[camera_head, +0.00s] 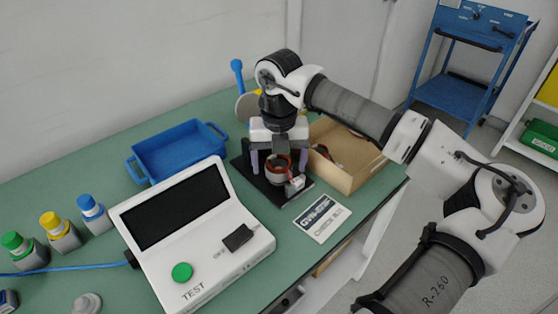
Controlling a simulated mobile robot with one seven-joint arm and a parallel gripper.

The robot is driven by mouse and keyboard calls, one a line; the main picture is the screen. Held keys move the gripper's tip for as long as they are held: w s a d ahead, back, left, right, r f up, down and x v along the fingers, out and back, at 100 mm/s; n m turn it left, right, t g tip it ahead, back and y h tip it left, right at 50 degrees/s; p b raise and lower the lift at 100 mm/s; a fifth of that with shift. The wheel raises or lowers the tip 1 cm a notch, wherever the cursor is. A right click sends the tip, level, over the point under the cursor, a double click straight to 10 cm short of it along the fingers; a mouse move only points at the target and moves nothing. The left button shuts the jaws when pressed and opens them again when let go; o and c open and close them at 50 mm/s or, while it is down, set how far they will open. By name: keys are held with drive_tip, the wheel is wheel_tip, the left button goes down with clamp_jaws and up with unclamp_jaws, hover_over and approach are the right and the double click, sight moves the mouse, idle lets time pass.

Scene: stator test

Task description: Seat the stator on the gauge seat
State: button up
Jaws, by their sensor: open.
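A copper-coloured ring-shaped stator (277,169) with a small white block beside its lower right stands on a black base plate (271,191), which I take for the gauge seat. My gripper (278,172) points down over the stator. Its two purple-grey fingers are apart, one on each side of the stator. I cannot tell whether the fingers touch it. The underside of the stator is hidden, so how it meets the seat cannot be seen.
A white test console (217,262) with a green button stands front left of the seat. A blue tray (180,150) is behind left. A printed card (322,217) lies in front. Capped bottles (62,232) stand far left.

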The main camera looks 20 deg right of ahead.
wheel_tip(320, 180, up, 14)
drive_tip(key=shift+f+b, duration=0.15)
drive_tip(key=shift+b, duration=0.25)
drive_tip(key=shift+s, duration=0.1)
idle(0.5)
